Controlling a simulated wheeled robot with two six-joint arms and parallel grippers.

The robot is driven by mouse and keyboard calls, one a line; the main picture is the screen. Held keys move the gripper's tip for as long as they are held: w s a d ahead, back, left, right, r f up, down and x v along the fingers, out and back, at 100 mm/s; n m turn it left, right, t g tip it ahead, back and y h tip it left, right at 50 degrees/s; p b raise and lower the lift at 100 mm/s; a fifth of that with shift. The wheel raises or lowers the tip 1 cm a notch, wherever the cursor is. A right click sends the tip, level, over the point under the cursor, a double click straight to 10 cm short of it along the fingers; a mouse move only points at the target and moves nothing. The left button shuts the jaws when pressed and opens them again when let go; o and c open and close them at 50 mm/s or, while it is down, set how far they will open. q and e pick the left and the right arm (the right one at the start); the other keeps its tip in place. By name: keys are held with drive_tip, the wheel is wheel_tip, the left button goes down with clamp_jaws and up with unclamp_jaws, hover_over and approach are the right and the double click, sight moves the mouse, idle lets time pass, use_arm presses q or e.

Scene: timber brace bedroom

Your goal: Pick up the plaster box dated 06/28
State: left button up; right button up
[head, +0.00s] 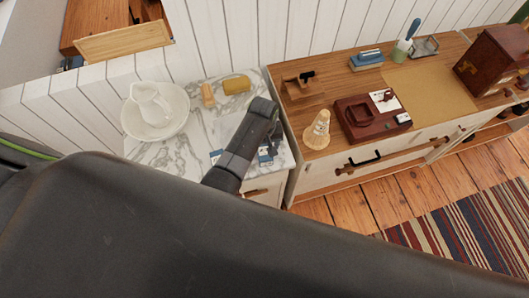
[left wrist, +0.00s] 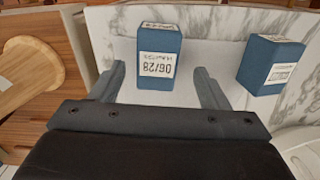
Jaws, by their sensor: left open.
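In the left wrist view, the blue plaster box (left wrist: 159,62) with a white label reading 06/28 stands on a pale surface, between and beyond my open left fingers. My left gripper (left wrist: 160,88) has a finger on each side and nothing held. A second blue box (left wrist: 271,65) with a white label stands to the right, outside the fingers; its date is too small to read. In the head view my left gripper (head: 268,140) is over the marble top, hiding much of the boxes. My right gripper is not in view.
The marble-topped stand (head: 195,110) carries a white basin with a pitcher (head: 152,105), a small orange-brown item (head: 208,95) and a yellow-brown one (head: 236,84). A wooden-topped dresser (head: 318,85) adjoins it on the right, with a shaving brush-like item (head: 317,130) near its edge.

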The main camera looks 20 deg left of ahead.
sight(264, 150)
use_arm(q)
drive_tip(key=shift+f, duration=0.45)
drive_tip(key=f+b, duration=0.1)
drive_tip(key=f, duration=0.1)
drive_tip(key=f+b, duration=0.1)
drive_tip(key=shift+d+f+b, duration=0.2)
drive_tip(key=shift+f+b, duration=0.15)
drive_tip(key=shift+f, duration=0.05)
drive_tip(key=shift+f+b, duration=0.3)
drive_tip(key=shift+b, duration=0.1)
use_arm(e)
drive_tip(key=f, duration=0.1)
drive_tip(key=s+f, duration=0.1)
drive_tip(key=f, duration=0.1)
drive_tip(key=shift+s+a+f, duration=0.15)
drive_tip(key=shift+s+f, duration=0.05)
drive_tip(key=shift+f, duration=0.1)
use_arm(q)
drive_tip(key=shift+r, duration=0.1)
drive_tip(key=shift+c, duration=0.3)
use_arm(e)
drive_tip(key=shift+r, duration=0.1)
use_arm(q)
drive_tip(key=c, duration=1)
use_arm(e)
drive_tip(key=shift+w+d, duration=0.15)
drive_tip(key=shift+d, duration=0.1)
